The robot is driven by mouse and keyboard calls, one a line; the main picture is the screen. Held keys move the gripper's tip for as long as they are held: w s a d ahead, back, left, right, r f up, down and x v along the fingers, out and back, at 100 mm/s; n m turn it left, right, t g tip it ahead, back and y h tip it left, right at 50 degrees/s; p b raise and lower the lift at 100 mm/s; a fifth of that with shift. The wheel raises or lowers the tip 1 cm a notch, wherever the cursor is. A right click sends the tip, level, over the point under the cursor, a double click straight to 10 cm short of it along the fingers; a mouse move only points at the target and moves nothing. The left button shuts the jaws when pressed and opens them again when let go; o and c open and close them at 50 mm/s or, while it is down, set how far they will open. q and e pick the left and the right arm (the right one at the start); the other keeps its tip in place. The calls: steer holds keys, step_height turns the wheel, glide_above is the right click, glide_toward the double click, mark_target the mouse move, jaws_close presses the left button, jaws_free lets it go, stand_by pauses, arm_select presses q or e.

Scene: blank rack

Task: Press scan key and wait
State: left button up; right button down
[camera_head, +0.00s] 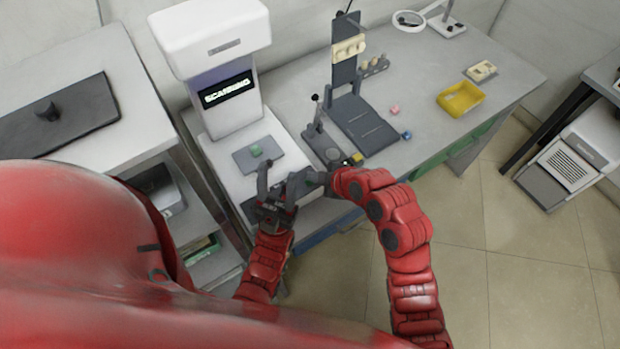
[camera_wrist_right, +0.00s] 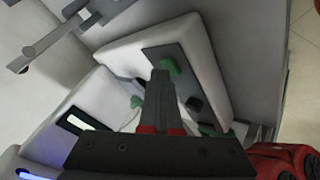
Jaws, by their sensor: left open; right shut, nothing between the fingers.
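The white scanner (camera_head: 212,40) stands at the back left of the bench, and its dark screen (camera_head: 228,90) reads "SCANNING". A green block (camera_head: 255,151) lies on the grey plate (camera_head: 270,163) of its base.
A dark stand (camera_head: 368,122) with an upright panel is right of the scanner. A side counter (camera_head: 125,140) is at the left. Floor is clear at the lower right.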

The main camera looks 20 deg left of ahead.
steer(key=shift+r, duration=0.1)
stand_by(0.3)
steer(key=shift+r, duration=0.75)
steer(key=shift+r, duration=0.1)
steer(key=shift+r, duration=2.5)
steer(key=shift+f, duration=0.1)
